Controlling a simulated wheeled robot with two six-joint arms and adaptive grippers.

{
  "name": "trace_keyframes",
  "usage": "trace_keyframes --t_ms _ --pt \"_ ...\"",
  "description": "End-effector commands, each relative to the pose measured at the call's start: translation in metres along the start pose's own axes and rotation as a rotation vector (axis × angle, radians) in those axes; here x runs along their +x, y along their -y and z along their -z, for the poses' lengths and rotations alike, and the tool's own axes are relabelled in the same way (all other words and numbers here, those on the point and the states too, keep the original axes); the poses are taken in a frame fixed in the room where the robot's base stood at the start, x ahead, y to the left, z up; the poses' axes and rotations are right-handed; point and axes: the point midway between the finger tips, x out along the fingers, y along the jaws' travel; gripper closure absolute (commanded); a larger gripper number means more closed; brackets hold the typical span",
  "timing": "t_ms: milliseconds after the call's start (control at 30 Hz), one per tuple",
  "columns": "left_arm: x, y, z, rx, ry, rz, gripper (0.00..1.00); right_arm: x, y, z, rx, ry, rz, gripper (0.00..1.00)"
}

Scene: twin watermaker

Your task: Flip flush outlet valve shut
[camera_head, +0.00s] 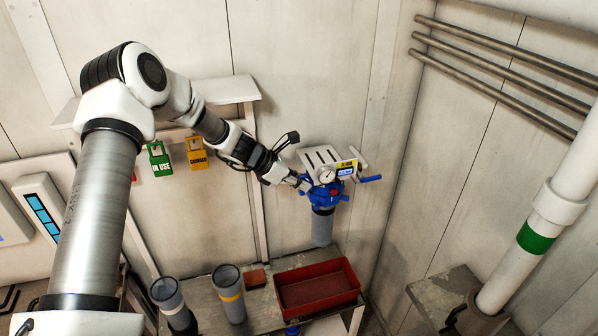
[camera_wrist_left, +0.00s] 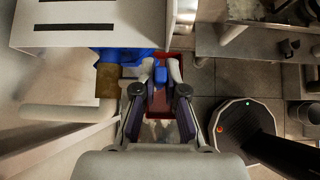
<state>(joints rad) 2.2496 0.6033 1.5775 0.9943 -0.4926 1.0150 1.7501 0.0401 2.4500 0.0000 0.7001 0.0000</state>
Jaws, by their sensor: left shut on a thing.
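The filter unit hangs on the wall in the head view, with a blue head (camera_head: 327,195), a grey bowl (camera_head: 322,226) and a round gauge (camera_head: 327,175) under a white slotted bracket (camera_head: 320,156). A blue lever (camera_head: 371,178) sticks out on its right side. My left gripper (camera_head: 304,183) is at the left side of the blue head. In the left wrist view my left gripper (camera_wrist_left: 160,78) is shut on a small blue handle (camera_wrist_left: 160,74) between its fingertips. The valve body behind it is mostly hidden. My right gripper is not in view.
A green tag (camera_head: 159,160) and a yellow tag (camera_head: 196,153) hang left under a shelf (camera_head: 228,90). A white pipe (camera_head: 508,272) stands at right.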

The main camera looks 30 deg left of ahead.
Motion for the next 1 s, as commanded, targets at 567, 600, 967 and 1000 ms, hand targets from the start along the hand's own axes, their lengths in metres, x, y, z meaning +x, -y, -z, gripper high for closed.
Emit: trace_keyframes --t_ms 567,600,967,1000 --pt "0.001 0.000 0.000 0.001 -0.021 0.001 0.65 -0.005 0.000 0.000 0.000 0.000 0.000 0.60" --pt "0.001 0.000 0.000 0.001 -0.021 0.001 0.65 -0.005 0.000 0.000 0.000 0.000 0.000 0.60" --pt "-0.009 -0.001 -0.001 0.000 -0.018 0.000 0.65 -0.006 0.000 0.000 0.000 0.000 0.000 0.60" --pt "-0.016 -0.001 -0.002 -0.001 -0.016 0.000 0.65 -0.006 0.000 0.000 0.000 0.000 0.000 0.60"
